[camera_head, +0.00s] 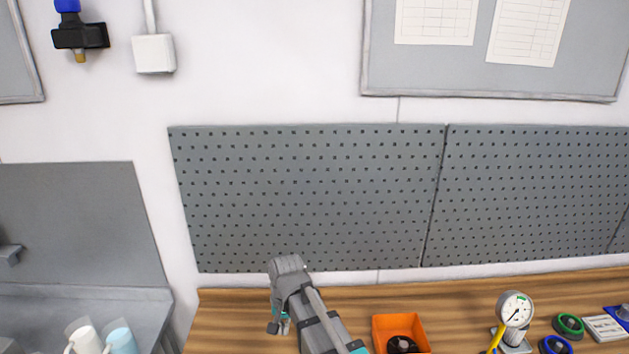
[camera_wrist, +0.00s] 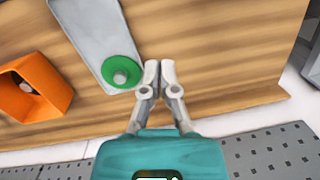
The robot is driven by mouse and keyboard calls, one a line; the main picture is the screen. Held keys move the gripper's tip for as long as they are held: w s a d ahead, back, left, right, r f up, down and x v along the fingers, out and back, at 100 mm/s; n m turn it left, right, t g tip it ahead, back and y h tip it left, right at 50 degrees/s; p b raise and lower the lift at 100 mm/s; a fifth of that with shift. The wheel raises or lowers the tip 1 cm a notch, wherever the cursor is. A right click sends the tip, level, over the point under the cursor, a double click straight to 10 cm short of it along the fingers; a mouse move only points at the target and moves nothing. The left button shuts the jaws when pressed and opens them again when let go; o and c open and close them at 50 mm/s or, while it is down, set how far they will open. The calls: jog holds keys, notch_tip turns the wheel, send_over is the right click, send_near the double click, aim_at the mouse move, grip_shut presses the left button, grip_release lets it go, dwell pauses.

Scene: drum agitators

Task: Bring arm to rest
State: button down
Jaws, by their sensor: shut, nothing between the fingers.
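My gripper (camera_wrist: 160,72) shows in the wrist view with its two grey fingers together and nothing between them. It is over the wooden bench, beside a green disc with a grey knob. In the head view my grey arm (camera_head: 316,322) rises from the bottom edge and bends over the bench, left of the orange bin. The fingertips cannot be made out there.
The wooden bench (camera_head: 232,305) holds an orange bin (camera_head: 417,322) with a dark round part, a gauge (camera_head: 515,310), and green (camera_head: 568,325) and blue (camera_head: 556,345) round parts. In the wrist view the green disc (camera_wrist: 121,66) lies on a grey plate (camera_wrist: 85,25). Pegboards (camera_head: 310,200) stand behind.

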jog(key=s+d+f+n+b, duration=0.1)
jog(key=s+d+f+b, duration=0.1)
jog(key=d, duration=1)
jog(key=s+d+f+t+b, duration=0.1)
jog(key=d+f+b, duration=0.3)
jog(key=d, duration=0.9)
jog(key=shift+s+f+n+h, duration=0.4)
jog(key=shift+s+f, duration=0.1)
jog(key=shift+f, duration=0.15)
jog(key=c, duration=1.3)
grip_release()
jog(key=shift+d, duration=0.1)
jog(key=shift+c, duration=0.2)
